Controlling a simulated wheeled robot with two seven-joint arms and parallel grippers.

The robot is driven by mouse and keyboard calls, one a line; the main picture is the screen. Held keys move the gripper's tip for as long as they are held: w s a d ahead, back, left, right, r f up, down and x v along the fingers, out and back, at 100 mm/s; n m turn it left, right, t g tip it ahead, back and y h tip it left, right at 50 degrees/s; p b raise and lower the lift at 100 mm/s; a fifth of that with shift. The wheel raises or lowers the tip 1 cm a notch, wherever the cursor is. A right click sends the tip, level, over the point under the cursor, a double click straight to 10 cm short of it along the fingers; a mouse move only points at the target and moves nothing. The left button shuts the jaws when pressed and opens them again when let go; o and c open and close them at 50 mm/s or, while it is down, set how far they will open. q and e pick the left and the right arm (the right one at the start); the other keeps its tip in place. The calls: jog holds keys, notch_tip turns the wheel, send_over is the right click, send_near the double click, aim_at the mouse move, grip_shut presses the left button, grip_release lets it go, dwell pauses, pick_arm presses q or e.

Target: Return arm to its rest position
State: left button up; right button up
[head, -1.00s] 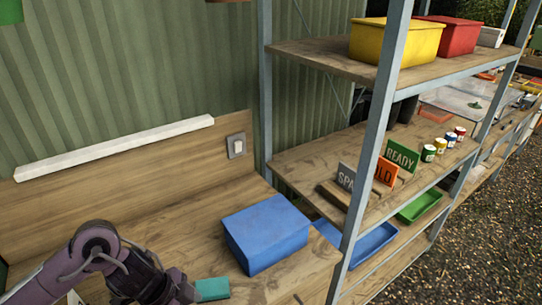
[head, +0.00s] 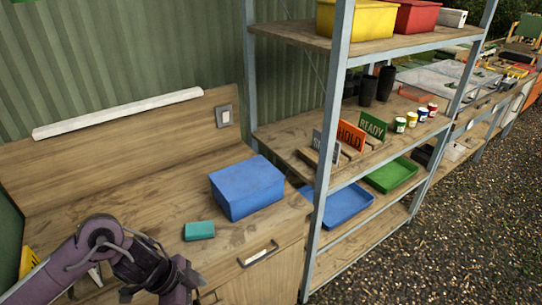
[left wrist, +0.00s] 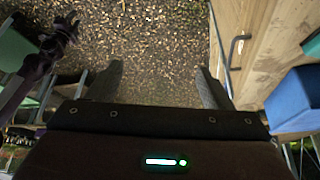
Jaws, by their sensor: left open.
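My left arm (head: 105,240) comes in from the left in the head view, low in front of the wooden bench (head: 130,215). Its gripper is not visible there. In the left wrist view my left gripper (left wrist: 160,78) is open and empty, its two fingers wide apart over gravel. A drawer front with a metal handle (left wrist: 235,50) lies to the right of the fingers, apart from them.
A blue box (head: 247,187) and a teal block (head: 199,231) sit on the bench. A metal-framed shelf (head: 340,95) stands to the right, with sign boards, jars and trays. The blue box also shows in the left wrist view (left wrist: 295,95). Gravel (head: 460,230) lies open at right.

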pick_arm(q)
jog(key=w+d+f+n+t+h+b, duration=0.1)
jog(key=w+f+n, duration=0.25)
jog(key=f, duration=0.45)
jog(key=w+d+f+n+t+h+b, duration=0.15)
jog(key=w+f, duration=0.25)
jog(key=f, duration=0.4)
jog(key=s+a+f+n+t+y+b, duration=0.1)
jog(key=s+a+f+n, duration=0.1)
jog(key=f, duration=0.7)
jog(key=s+a+f+n+t+y+b, duration=0.1)
jog(key=s+a+f+n, duration=0.15)
jog(key=f, duration=0.55)
jog(key=s+a+f+n+g+y+b, duration=0.1)
jog(key=s+a+f+n+g+y, duration=0.2)
jog(key=s+f, duration=1.25)
jog(key=s, duration=0.3)
jog(key=s+a+f+g+y+b, duration=0.1)
jog(key=s+f, duration=0.2)
jog(key=s, duration=0.4)
jog(key=s+a+f+y, duration=0.1)
jog(key=s+f, duration=0.2)
jog(key=s, duration=0.4)
jog(key=shift+s+a+g, duration=0.15)
jog(key=shift+a+g, duration=0.1)
jog(key=shift+g, duration=0.1)
pick_arm(e)
notch_tip(320, 180, down, 7)
jog(key=shift+w, duration=0.3)
